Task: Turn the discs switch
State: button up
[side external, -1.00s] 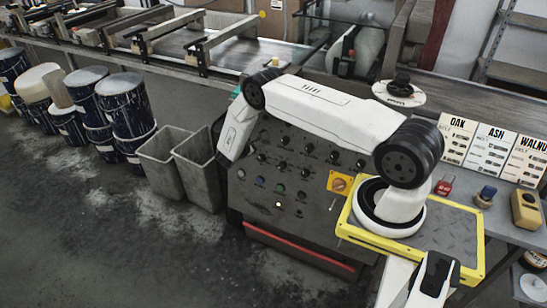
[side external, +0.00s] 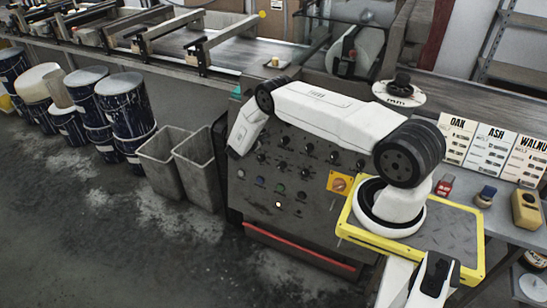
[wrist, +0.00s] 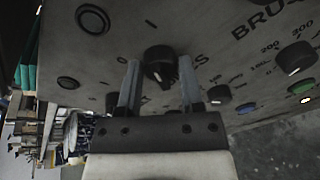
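In the wrist view my gripper (wrist: 158,72) is open, with one finger on each side of a round black knob (wrist: 161,60) on the grey panel. A gap shows between the knob and each finger. The label by this knob is mostly hidden by the fingers and knob; only a final "S" is clear, so I cannot confirm it reads discs. In the side view the control panel (side external: 262,225) carries several black knobs and coloured buttons. My forearm reaches over to its left end, and the fingertips cannot be made out there.
Other knobs lie close by in the wrist view, including one (wrist: 219,94) right of the fingers and a white-marked one (wrist: 296,57) near "BRU". A yellow-backed switch (side external: 340,183) is on the panel's right. Grey bins (side external: 165,160) stand left of the panel.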

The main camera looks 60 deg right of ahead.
grip_shut()
jog(key=shift+n, duration=0.5)
jog(key=n, duration=0.5)
jog(key=shift+w+g, duration=0.1)
jog(key=shift+g, duration=0.3)
jog(key=n, duration=0.5)
jog(key=shift+g, duration=0.4)
jog(key=shift+f, duration=0.1)
jog(key=o, duration=0.5)
grip_release()
jog(key=shift+o, duration=0.2)
